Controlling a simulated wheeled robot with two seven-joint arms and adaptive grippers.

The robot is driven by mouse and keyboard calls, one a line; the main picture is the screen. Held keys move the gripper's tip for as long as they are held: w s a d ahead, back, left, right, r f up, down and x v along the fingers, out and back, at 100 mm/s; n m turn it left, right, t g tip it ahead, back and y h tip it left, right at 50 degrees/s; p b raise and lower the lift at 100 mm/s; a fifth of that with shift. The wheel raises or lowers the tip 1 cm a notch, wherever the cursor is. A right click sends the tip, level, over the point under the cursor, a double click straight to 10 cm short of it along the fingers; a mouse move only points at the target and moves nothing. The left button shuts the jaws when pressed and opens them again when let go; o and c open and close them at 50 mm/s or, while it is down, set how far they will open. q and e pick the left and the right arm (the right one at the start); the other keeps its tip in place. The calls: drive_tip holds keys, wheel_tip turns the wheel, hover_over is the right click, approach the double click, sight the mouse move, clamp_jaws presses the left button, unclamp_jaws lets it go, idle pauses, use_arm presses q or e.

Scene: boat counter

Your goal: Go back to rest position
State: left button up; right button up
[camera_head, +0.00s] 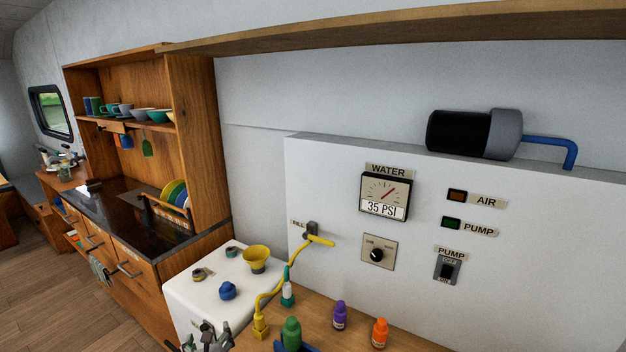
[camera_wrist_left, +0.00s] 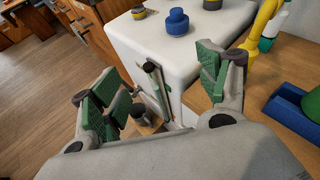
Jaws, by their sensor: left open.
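My left gripper (camera_head: 207,338) is at the bottom of the head view, in front of the white box (camera_head: 190,299). In the left wrist view my left gripper (camera_wrist_left: 155,82) has its green-padded fingers wide apart, with nothing between the pads. The white box's front and the floor show behind the fingers. My right gripper is not in either view.
On the white box stand a blue cap (camera_head: 228,290) and a yellow funnel (camera_head: 256,259). The wooden counter (camera_head: 345,340) beside it holds a green bottle (camera_head: 291,333), a purple bottle (camera_head: 339,315) and an orange bottle (camera_head: 379,333). A yellow hose (camera_head: 281,288) runs up to the panel.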

use_arm(q)
wheel_tip(320, 180, down, 18)
drive_tip(key=a+n+g+h, duration=0.15)
drive_tip(key=n+h, duration=0.25)
drive_tip(key=n, duration=1.2)
drive_tip(key=s+a+f+n+g, duration=0.1)
drive_tip(key=s+a+f+n, duration=0.2)
drive_tip(key=f, duration=0.4)
drive_tip(key=s+a+f+n+g, duration=0.1)
drive_tip(key=s+a+f+n, duration=0.1)
drive_tip(key=s+f, duration=0.3)
drive_tip(key=s+a+f+n+g, duration=0.2)
drive_tip(key=s+a+f, duration=0.1)
drive_tip(key=f, duration=0.5)
drive_tip(key=s+f+n+g, duration=0.2)
drive_tip(key=s+f, duration=0.5)
drive_tip(key=s, duration=0.4)
drive_tip(key=s+f+n+g, duration=0.2)
drive_tip(key=s+f, duration=0.5)
drive_tip(key=s, duration=0.4)
drive_tip(key=s+d+f+n+g, duration=0.1)
drive_tip(key=s+d+f, duration=0.3)
drive_tip(key=s+d, duration=0.7)
drive_tip(key=s+g, duration=0.1)
drive_tip(key=s, duration=0.3)
drive_tip(key=shift+s+d+h, duration=0.2)
drive_tip(key=shift+s+h, duration=0.1)
drive_tip(key=shift+s, duration=0.05)
